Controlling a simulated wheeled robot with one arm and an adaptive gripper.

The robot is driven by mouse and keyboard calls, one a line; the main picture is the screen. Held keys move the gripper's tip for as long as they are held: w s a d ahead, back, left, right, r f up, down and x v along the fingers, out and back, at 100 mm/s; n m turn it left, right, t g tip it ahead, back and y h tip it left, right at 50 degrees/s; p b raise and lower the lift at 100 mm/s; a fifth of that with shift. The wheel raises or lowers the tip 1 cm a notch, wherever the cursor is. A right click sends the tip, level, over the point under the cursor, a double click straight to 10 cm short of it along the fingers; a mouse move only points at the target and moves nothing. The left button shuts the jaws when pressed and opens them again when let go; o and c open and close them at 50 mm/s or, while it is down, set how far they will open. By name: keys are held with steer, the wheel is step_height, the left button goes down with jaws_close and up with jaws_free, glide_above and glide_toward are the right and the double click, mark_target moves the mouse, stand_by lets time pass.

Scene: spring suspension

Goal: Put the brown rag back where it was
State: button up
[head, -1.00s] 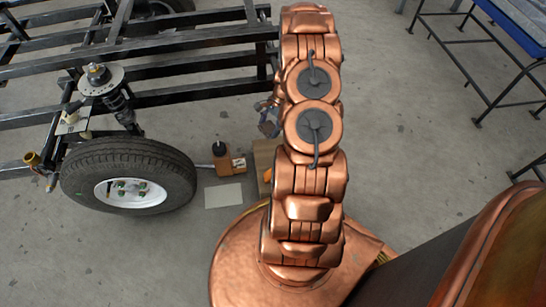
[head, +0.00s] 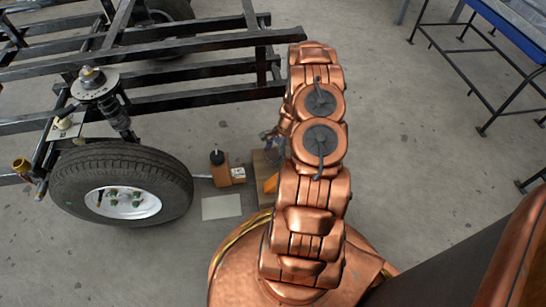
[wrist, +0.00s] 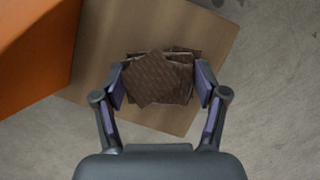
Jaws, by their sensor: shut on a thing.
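The brown rag (wrist: 160,78) is a folded, dark patterned cloth in the wrist view. My gripper (wrist: 160,85) is shut on it, with one finger at its left edge and one at its right edge. Below the rag is a flat tan wooden-looking surface (wrist: 120,40); I cannot tell whether the rag touches it. In the head view my gripper (head: 270,139) is partly hidden behind my arm, over the tan block (head: 260,160). The rag cannot be made out there.
An orange object (wrist: 35,40) stands at the left of the tan surface. In the head view, an orange-brown jack-like item (head: 220,170) and a pale sheet (head: 222,207) lie left of the block, near the tyre (head: 75,185). A black frame (head: 200,68) stands behind.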

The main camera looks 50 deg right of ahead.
steer(key=shift+f, duration=0.5)
steer(key=shift+r, duration=0.1)
steer(key=o, duration=1.1)
